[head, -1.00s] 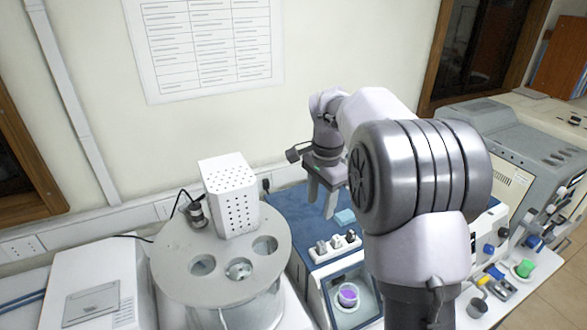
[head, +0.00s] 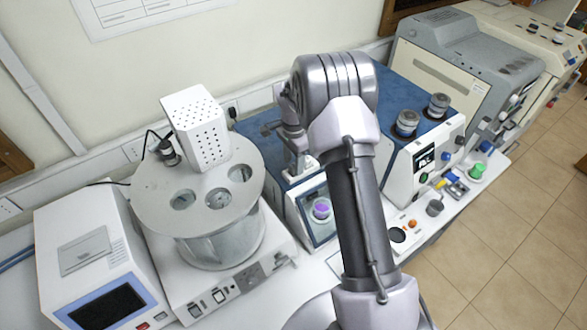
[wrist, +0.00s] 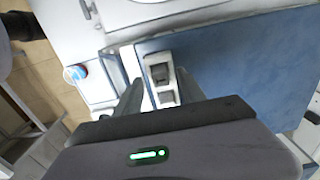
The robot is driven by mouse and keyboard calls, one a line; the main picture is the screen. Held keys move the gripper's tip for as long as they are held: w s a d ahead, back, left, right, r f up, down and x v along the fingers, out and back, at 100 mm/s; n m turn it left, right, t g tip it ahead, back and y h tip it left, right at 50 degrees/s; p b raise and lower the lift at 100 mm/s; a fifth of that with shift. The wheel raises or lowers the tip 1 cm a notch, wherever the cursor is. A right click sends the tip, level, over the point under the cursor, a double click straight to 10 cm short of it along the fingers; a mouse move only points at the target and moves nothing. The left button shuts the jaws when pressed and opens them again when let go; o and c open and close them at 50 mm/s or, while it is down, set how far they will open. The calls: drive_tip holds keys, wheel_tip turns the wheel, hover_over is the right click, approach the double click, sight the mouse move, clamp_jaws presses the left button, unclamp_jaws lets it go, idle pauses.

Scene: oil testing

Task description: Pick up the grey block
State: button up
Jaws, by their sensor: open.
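My gripper (wrist: 158,85) is open in the wrist view, with its two dark fingers apart. I cannot tell whether one of these pieces is the grey block. I see no separate grey block for certain in either view. In the head view my gripper (head: 297,163) is low over the blue-topped machine with a purple cup in its front, partly hidden by my arm.
A round grey bath (head: 150,205) with holes in its lid and a white perforated box (head: 197,128) stand to the left. To the right, two grey cylinders (head: 406,124) stand on another blue-topped machine. Small items (head: 477,170) lie along the bench's right edge.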

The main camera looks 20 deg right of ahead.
sight(294, 166)
drive_tip(key=shift+w+f, duration=0.1)
drive_tip(key=shift+f, duration=0.2)
drive_tip(key=shift+r, duration=0.1)
drive_tip(key=c, duration=0.4)
clamp_jaws()
drive_tip(key=shift+r, duration=0.3)
drive_tip(key=r, duration=0.1)
drive_tip(key=r+b, duration=0.1)
drive_tip(key=r, duration=0.1)
drive_tip(key=shift+s, duration=0.3)
drive_tip(key=s+r+b, duration=0.1)
drive_tip(key=s+b, duration=0.2)
drive_tip(key=s, duration=1.2)
drive_tip(key=shift+s+a+r, duration=0.2)
drive_tip(key=shift+s+a, duration=0.05)
drive_tip(key=shift+s, duration=0.05)
